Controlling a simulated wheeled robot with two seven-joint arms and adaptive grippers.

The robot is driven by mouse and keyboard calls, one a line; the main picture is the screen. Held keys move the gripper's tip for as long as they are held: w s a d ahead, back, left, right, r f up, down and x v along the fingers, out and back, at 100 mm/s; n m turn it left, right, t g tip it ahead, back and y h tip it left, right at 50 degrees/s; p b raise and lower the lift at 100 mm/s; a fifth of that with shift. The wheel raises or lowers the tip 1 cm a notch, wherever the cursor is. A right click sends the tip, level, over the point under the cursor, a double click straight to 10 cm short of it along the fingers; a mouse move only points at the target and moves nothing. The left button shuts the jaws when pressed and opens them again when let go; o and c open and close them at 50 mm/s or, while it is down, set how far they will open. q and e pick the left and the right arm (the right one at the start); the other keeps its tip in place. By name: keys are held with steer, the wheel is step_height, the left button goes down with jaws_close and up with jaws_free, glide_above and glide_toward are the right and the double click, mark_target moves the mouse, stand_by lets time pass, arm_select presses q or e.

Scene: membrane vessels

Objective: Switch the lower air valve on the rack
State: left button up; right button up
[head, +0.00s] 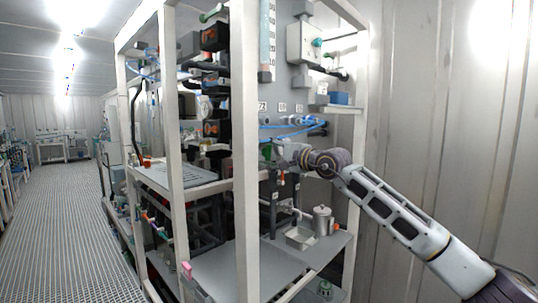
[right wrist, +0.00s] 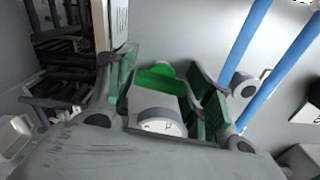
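In the right wrist view a round white valve body with a green part (right wrist: 158,122) sits between the green-padded fingers of my right gripper (right wrist: 163,68). The fingers are apart, one on each side of it. I cannot tell whether either pad touches it. In the head view my right gripper (head: 273,154) reaches into the rack (head: 245,200) from the right, below the blue hoses. The valve is too small to make out clearly there. My left gripper is out of view.
Two blue tubes (right wrist: 246,42) run close to the right finger, beside another round white fitting (right wrist: 243,84). In the head view a white rack post stands just left of the gripper. A metal pot (head: 322,221) and tray (head: 300,238) stand on the shelf below.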

steer(key=shift+o, duration=1.1)
steer(key=v, duration=1.2)
